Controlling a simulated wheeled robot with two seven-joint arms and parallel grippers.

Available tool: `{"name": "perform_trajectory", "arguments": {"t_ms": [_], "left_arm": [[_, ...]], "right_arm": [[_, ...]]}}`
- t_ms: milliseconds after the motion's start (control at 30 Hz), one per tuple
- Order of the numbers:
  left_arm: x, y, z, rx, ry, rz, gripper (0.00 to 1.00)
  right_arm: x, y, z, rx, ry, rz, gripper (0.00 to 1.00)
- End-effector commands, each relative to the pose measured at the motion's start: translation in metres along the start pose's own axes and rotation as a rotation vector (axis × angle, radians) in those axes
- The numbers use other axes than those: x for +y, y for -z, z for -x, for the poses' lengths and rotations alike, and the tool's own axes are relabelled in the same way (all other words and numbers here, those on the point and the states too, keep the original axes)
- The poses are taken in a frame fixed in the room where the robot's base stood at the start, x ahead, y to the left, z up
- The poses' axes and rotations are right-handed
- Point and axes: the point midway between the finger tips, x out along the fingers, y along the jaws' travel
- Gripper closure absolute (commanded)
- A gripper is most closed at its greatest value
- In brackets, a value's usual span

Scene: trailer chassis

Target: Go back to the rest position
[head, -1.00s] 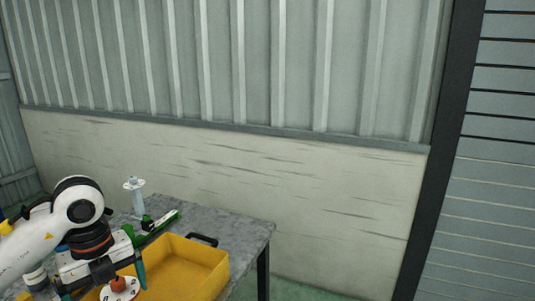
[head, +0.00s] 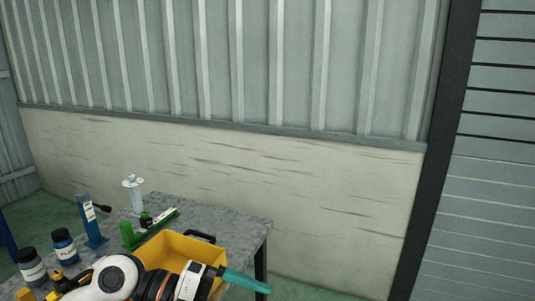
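My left arm comes in from the bottom left of the head view. Its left gripper (head: 246,282) is low in the picture, in front of the yellow bin, and points to the right. One teal finger shows clearly; the other is hidden or out of frame, so I cannot tell how far apart they are. Nothing is visible at the fingertip. My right gripper is not in view.
The yellow bin (head: 184,249) stands on a grey table (head: 237,228), partly hidden by my arm. A green tool (head: 150,232), a white stand (head: 135,196), a blue tool (head: 91,222) and two dark-capped bottles (head: 64,248) are on the left. The floor right of the table is clear.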

Motion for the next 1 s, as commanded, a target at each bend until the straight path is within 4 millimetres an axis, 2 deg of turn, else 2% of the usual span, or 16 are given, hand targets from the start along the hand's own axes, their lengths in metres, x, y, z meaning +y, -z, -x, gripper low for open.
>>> {"name": "perform_trajectory", "arguments": {"t_ms": [33, 67, 133, 200, 300, 367, 467, 567, 667, 700, 800, 900, 1000], "left_arm": [[0.017, -0.012, -0.010, -0.046, -0.169, 0.009, 0.00], [0.028, -0.016, -0.011, -0.060, -0.270, 0.014, 0.00], [0.053, -0.021, -0.007, -0.064, -0.505, 0.047, 0.00], [0.071, -0.017, 0.007, -0.030, -0.729, 0.105, 0.00], [0.080, 0.002, 0.035, 0.078, -1.016, 0.235, 0.00], [0.074, 0.019, 0.055, 0.175, -1.162, 0.338, 0.00], [0.041, 0.052, 0.084, 0.381, -1.347, 0.547, 0.00], [-0.016, 0.080, 0.104, 0.624, -1.440, 0.798, 0.00], [-0.091, 0.092, 0.110, 0.879, -1.428, 1.074, 0.00], [-0.121, 0.091, 0.109, 0.971, -1.395, 1.182, 0.00], [-0.190, 0.078, 0.100, 1.163, -1.267, 1.424, 0.00], [-0.240, 0.057, 0.089, 1.288, -1.119, 1.608, 0.00], [-0.277, 0.033, 0.078, 1.370, -0.972, 1.752, 0.00]], "right_arm": [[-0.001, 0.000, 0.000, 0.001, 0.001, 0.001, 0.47], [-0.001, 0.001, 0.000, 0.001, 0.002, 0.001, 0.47], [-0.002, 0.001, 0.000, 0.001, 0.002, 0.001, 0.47], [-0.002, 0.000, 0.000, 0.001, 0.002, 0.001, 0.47], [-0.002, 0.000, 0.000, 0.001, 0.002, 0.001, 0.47], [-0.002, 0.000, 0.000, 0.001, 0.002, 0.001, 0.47], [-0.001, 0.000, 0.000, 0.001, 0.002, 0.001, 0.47], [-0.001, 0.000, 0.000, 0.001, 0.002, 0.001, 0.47], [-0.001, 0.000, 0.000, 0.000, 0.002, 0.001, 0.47], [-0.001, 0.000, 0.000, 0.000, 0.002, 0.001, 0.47], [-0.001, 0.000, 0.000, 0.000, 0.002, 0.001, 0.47], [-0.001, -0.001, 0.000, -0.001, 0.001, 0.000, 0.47], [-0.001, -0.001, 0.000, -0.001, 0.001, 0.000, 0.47]]}}
